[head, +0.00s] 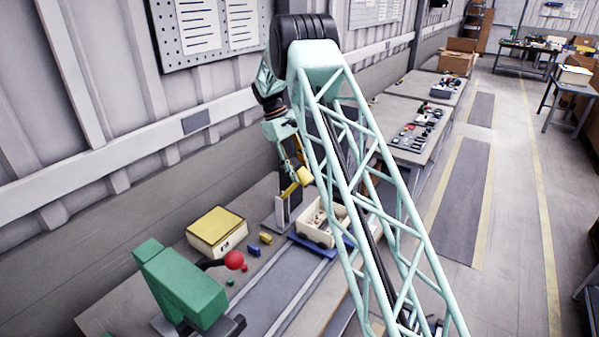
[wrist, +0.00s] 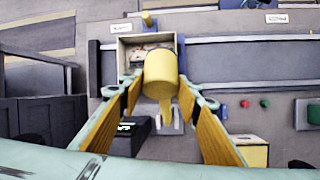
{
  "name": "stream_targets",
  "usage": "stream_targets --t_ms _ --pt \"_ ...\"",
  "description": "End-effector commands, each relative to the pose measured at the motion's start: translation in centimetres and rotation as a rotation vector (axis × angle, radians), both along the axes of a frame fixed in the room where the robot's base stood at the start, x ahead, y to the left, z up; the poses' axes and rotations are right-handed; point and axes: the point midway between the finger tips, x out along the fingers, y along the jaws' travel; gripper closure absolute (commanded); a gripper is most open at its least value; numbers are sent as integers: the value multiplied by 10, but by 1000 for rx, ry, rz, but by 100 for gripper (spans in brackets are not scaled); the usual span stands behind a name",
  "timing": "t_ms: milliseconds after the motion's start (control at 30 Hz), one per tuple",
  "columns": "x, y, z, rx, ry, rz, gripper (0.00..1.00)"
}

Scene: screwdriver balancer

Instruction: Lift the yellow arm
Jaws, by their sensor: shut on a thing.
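The yellow arm (head: 304,176) shows in the head view as a short yellow piece at the end of my gripper (head: 294,170), above the workbench beside a grey upright stand (head: 284,212). In the wrist view the yellow arm (wrist: 164,74) is a thick yellow cylinder with a thinner yellow part running down toward the camera. My gripper (wrist: 160,84) has its orange-padded fingers on both sides of it and is shut on it. The exact contact is partly hidden by the cylinder. In the head view my teal lattice arm link covers part of the bench.
A beige bin (head: 316,233) with small parts stands on a blue base right of the stand. A yellow-lidded box (head: 216,230), small blue and yellow blocks, and a green vise (head: 182,288) with a red-knobbed handle (head: 234,261) are nearer. The wall is close on the left.

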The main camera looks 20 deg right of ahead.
Motion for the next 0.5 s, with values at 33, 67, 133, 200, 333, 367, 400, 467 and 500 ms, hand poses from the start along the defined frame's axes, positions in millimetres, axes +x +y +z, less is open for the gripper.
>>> stream_targets --t_ms 33,67,133,200,333,367,400,467,500 --pt "3 3 -1 3 -6 1 88" --pt "3 3 -1 3 -6 1 88" --pt "3 3 -1 3 -7 1 67" --pt "3 3 -1 3 -6 1 61" --pt "2 2 0 2 -5 1 55" --pt "2 2 0 2 -5 1 55" --pt "2 2 0 1 -4 1 55" --pt "1 2 0 1 -4 1 55" --pt "1 1 0 1 -4 1 55"
